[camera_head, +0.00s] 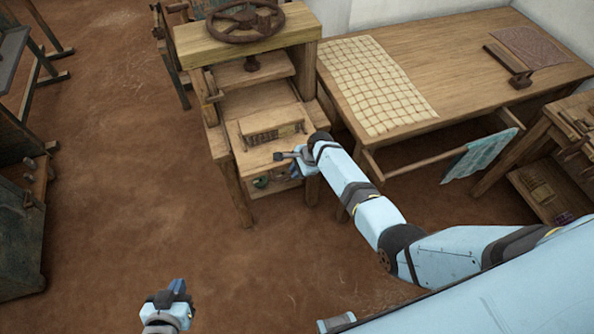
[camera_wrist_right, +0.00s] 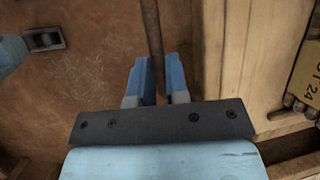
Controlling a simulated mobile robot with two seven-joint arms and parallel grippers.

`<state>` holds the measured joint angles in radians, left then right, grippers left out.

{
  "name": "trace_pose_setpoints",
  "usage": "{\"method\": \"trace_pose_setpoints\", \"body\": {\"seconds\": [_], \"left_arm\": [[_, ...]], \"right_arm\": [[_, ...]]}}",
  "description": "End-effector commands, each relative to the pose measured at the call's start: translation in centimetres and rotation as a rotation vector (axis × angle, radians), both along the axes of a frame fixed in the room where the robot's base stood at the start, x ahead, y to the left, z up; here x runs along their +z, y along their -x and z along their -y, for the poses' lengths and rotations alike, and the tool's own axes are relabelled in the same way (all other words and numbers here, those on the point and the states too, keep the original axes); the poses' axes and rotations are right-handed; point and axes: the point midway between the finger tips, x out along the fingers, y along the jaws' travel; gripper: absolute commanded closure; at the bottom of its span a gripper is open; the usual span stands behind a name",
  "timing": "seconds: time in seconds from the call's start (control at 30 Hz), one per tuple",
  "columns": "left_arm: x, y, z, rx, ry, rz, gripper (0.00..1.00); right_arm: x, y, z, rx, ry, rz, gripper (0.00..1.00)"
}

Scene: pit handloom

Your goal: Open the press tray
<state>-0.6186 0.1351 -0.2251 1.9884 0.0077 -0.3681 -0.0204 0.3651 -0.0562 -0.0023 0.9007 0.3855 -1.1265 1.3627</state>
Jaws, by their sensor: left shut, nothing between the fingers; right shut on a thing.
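The wooden press (camera_head: 245,48) stands at the top centre of the head view, with a dark handwheel (camera_head: 240,22) on top. Its tray (camera_head: 250,161) is a flat wooden board low at the front, with a small ridged wooden block (camera_head: 272,131) on it. My right gripper (camera_head: 288,158) is at the tray's front edge. In the right wrist view it (camera_wrist_right: 159,82) is shut on a thin dark bar (camera_wrist_right: 152,35), which runs beside light wood. The bar's ends are hidden there. My left gripper (camera_head: 178,290) is shut and empty, low over the floor, well away from the press.
A long wooden table (camera_head: 450,70) with a gridded cloth (camera_head: 375,82) stands right of the press. A teal cloth (camera_head: 480,155) hangs on its front rail. Dark wooden frames (camera_head: 20,215) line the left edge. The brown floor (camera_head: 130,150) before the press is clear.

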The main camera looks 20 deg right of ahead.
Motion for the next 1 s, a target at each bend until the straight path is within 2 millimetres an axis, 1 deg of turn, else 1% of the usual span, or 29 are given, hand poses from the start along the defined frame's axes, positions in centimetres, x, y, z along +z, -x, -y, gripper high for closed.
{"method": "trace_pose_setpoints", "body": {"seconds": [0.23,0.27,0.3,0.33,0.37,0.63,0.73,0.87,1.0], "left_arm": [[0.1,-0.1,0.0,0.0,0.001,0.002,1.0],[0.0,-0.1,0.0,0.0,0.001,0.002,1.0],[0.0,-0.1,0.0,0.0,0.0,0.001,1.0],[0.0,-0.1,0.0,0.0,0.0,0.001,1.0],[0.0,-0.1,0.0,0.0,0.0,0.001,1.0],[0.1,-0.1,0.0,0.0,0.0,0.001,1.0],[0.2,-0.1,0.0,0.0,0.0,0.001,1.0],[0.7,0.0,0.0,0.0,0.0,0.001,1.0],[1.0,0.0,-0.1,0.002,-0.001,0.002,1.0]], "right_arm": [[0.0,-0.1,0.1,-0.001,0.001,0.001,1.0],[0.0,-0.1,0.1,-0.001,0.001,0.001,0.79],[0.0,-0.1,0.1,-0.001,0.001,0.001,0.69],[0.0,0.0,0.1,-0.001,0.001,0.001,0.62],[0.0,0.0,0.1,-0.001,0.001,0.001,0.6],[0.1,0.0,0.1,0.0,0.0,0.001,0.6],[0.7,0.1,0.3,0.001,0.0,0.001,0.6],[2.7,0.4,1.1,0.0,0.001,0.003,0.6],[5.6,0.9,2.5,-0.001,0.002,0.003,0.6]]}}
